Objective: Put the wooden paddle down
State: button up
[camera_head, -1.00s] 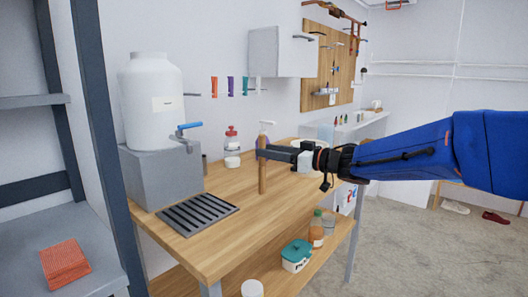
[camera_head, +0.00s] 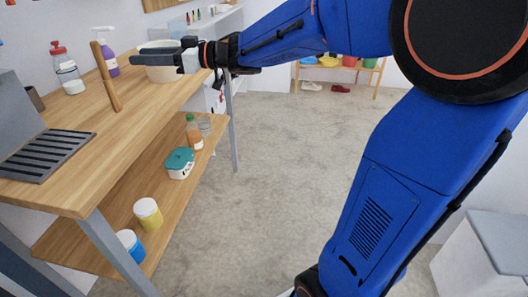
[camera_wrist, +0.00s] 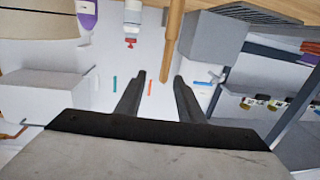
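The wooden paddle (camera_head: 106,77) stands upright on the wooden worktop (camera_head: 70,186), its lower end on the wood. In the wrist view the paddle (camera_wrist: 172,38) reaches down from the worktop edge, and its free end shows between the fingertips, just beyond them. My gripper (camera_head: 138,52) is to the right of the paddle in the head view, with a clear gap between them. In the wrist view my gripper (camera_wrist: 159,77) has its two dark fingers spread apart with nothing held.
A black slatted grate (camera_head: 42,154) lies left of the paddle. A red-topped bottle (camera_head: 67,70), a purple spray bottle (camera_head: 108,62) and a pale pot (camera_head: 163,73) stand behind. The lower shelf (camera_head: 110,212) holds several containers. Open floor lies right of the table.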

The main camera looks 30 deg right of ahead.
jog(key=d+m+t+h, duration=0.7)
jog(key=d+h, duration=0.3)
jog(key=d, duration=0.3)
jog(key=s+d+f+m+g+h, duration=0.2)
jog(key=s+d+f+m+h, duration=0.2)
jog(key=s+d+f+h, duration=0.25)
jog(key=s+f+g, duration=0.3)
jog(key=s+f, duration=0.3)
jog(key=s, duration=0.3)
jog(key=s+d+f+g+y, duration=0.1)
jog(key=s+f+g, duration=0.2)
jog(key=s+f, duration=0.3)
jog(key=s+f+g, duration=0.3)
jog(key=s+f, duration=0.3)
jog(key=s, duration=0.7)
jog(key=shift+d+f+m+g, duration=0.25)
jog(key=shift+f+m+g, duration=0.1)
jog(key=shift+m+g, duration=0.05)
